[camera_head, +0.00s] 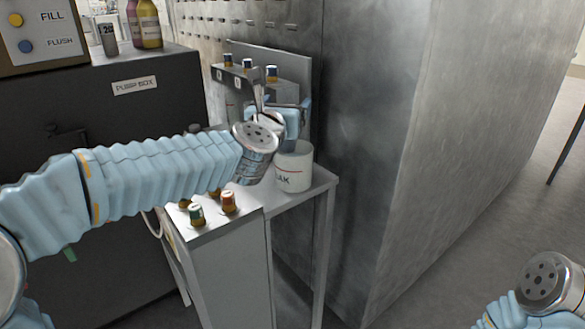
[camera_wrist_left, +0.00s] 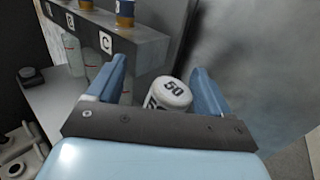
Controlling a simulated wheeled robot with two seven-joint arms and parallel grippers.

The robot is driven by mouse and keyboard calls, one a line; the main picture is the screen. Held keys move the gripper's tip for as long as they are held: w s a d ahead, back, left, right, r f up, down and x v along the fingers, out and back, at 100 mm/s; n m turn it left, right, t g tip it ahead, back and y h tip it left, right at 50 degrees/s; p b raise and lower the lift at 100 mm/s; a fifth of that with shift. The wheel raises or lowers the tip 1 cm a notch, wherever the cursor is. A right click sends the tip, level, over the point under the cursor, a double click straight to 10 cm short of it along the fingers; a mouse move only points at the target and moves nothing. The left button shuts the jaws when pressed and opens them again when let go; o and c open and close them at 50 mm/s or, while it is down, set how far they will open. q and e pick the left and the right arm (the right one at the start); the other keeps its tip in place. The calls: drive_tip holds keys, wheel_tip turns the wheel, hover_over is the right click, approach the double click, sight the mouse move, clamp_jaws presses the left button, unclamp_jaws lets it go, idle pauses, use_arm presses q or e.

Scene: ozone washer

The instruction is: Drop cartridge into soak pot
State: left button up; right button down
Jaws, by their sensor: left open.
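My left gripper (camera_head: 282,117) is over the back of the small stand, just above and behind the soak pot (camera_head: 295,172). The pot is white with a dark line and partly hidden lettering; my left wrist covers part of it. In the left wrist view my left gripper (camera_wrist_left: 160,66) has its two blue fingers spread. A white cylinder marked 50 (camera_wrist_left: 174,90), which looks like the cartridge, shows between the fingers with gaps at its sides. What it rests on is hidden. My right gripper is out of view; only part of its arm shows at the lower right.
A lettered rack (camera_wrist_left: 125,38) holds brown, blue-topped vials close to the left finger. The dark pump box (camera_head: 100,110) is at left; a metal cabinet (camera_head: 385,140) stands close on the right.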

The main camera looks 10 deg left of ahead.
use_arm(q)
drive_tip(key=s+b, duration=0.1)
drive_tip(key=s, duration=1.2)
drive_tip(key=shift+s, duration=0.35)
drive_tip(key=shift+d, duration=0.1)
